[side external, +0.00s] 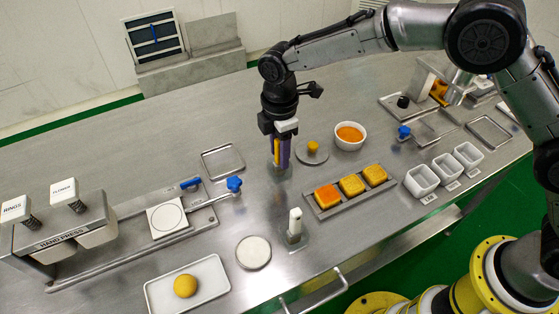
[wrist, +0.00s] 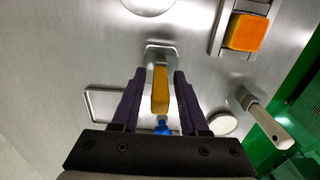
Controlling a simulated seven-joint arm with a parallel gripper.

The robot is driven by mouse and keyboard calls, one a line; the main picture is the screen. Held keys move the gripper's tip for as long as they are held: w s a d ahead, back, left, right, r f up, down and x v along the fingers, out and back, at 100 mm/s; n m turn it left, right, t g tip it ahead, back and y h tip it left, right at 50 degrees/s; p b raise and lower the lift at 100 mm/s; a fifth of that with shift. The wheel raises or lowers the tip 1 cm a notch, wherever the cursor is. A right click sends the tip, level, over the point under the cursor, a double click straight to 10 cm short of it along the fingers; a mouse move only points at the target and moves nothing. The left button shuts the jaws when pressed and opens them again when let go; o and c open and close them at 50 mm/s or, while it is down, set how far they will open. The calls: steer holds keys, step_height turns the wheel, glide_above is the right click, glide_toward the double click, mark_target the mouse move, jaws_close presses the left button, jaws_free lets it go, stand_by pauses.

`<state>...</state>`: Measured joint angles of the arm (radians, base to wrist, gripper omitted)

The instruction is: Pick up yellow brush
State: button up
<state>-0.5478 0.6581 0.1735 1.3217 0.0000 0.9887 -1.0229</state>
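The yellow brush (wrist: 160,90) stands between the two purple fingers of my gripper (wrist: 159,72) in the wrist view. A visible gap lies on each side of its handle, so my gripper is open around it and not clamped. Its far end meets a small metal holder (wrist: 161,50) on the steel table. In the side view my gripper (side external: 281,161) points down, low over the table, and a yellow sliver of the brush (side external: 276,148) shows beside a finger. Most of the brush is hidden there.
A round lid with a yellow knob (side external: 313,148) and a bowl of orange filling (side external: 350,134) stand close on the right.

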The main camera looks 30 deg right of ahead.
jaws_close()
steer(key=shift+r, duration=0.1)
steer(key=shift+r, duration=0.55)
step_height(320, 180, up, 2)
steer(key=shift+r, duration=0.15)
steer(key=s+d+r, duration=0.7)
steer(key=s+r, duration=0.2)
steer(key=s, duration=0.3)
steer(key=shift+d+r, duration=0.2)
